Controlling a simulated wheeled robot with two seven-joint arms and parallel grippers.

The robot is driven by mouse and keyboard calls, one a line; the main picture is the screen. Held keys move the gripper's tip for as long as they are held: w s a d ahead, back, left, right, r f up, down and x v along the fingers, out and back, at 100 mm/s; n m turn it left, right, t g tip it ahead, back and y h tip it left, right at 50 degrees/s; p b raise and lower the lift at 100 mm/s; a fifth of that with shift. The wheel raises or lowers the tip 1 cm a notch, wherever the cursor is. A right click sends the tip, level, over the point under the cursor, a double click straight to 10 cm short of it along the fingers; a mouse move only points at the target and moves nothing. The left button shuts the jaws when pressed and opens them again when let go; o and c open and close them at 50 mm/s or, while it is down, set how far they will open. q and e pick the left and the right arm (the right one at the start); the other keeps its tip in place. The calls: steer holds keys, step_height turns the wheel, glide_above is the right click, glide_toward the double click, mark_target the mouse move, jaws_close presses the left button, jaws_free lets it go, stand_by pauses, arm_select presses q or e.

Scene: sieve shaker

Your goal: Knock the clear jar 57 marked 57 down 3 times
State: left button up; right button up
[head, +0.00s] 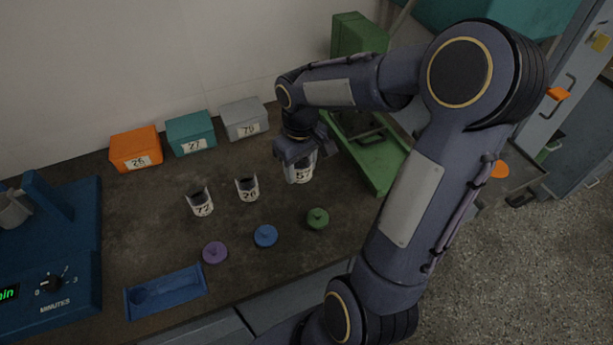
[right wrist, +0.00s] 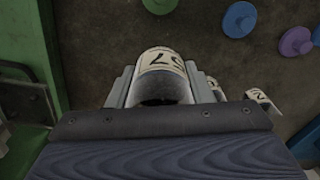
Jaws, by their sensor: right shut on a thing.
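The clear jar 57 (head: 303,173) has a pale label marked 57 and stands at the right side of the bench, beside the green frame. My right gripper (head: 296,164) is over it from above and shut on it. In the right wrist view the jar 57 (right wrist: 163,72) sits between the two fingers, with its label in sight and dark content inside. Whether its base touches the bench or hangs just above it, I cannot tell. My left gripper is not in view.
Jars 77 (head: 201,204) and 26 (head: 248,190) stand to the left. Purple (head: 215,252), blue (head: 265,236) and green (head: 318,218) lids lie in front. Orange (head: 136,149), teal (head: 190,133) and grey (head: 243,119) boxes line the wall. A green machine (head: 376,165) is close on the right.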

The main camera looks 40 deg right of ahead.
steer(key=w+d+f, duration=0.1)
steer(key=w, duration=0.1)
steer(key=w+d+f, duration=0.1)
steer(key=w+f, duration=0.1)
steer(key=w+d+f, duration=0.1)
steer(key=w, duration=0.1)
steer(key=shift+w+d+f, duration=0.1)
steer(key=shift+d+f, duration=0.1)
steer(key=shift+f, duration=0.15)
steer(key=shift+w+f, duration=0.1)
steer(key=shift+f, duration=0.15)
steer(key=shift+f+b, duration=1.25)
